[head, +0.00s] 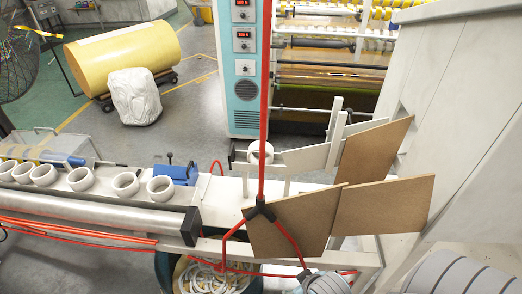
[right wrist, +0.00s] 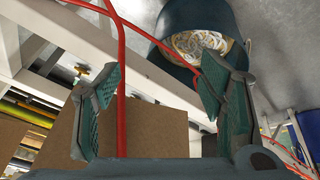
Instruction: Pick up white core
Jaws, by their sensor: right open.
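Several white cores stand in a row on the pale table at the left of the head view; the rightmost is a white core (head: 160,188) and another white core (head: 125,184) is beside it. A further white ring-like core (head: 260,153) sits at the metal holder, partly behind the red line. My right gripper (right wrist: 160,103) is open in the right wrist view, with nothing seen held between its fingers. A brown board shows beyond it. In the head view only grey parts of my right arm show at the bottom right, well apart from the cores. My left gripper is out of view.
Brown boards (head: 384,204) stand at the right of the table. A red line (head: 263,100) hangs down and splits at a black joint. A dark bin (right wrist: 178,28) holds white rings below. A metal roller (head: 100,212) runs along the table's front. A blue device (head: 176,172) is behind the cores.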

